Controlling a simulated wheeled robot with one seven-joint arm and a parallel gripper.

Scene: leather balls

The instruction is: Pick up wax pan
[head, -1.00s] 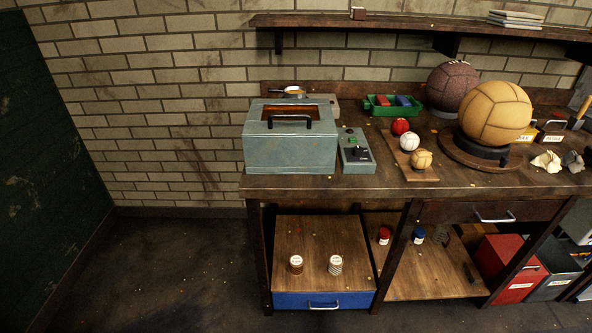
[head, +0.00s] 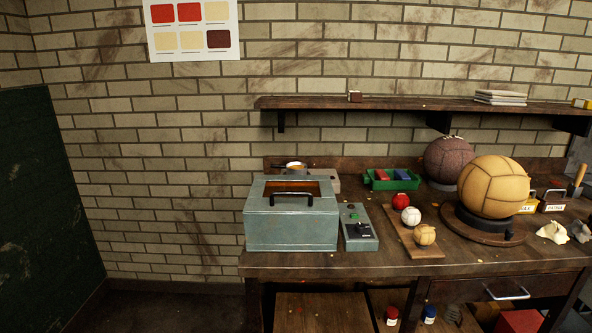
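A small pan (head: 295,166) with a pale rim, which looks like the wax pan, stands at the back left of the workbench (head: 470,262). It sits on or by a grey unit (head: 329,181) behind the blue-grey metal box (head: 291,225). The box hides its lower part, and I cannot make out its handle clearly. My gripper is not in view.
The metal box with a top handle stands in front of the pan. A control box (head: 358,229) is right of it. A green tray (head: 391,179), small balls on a board (head: 410,240) and large balls (head: 492,187) fill the right. A shelf (head: 400,104) runs above.

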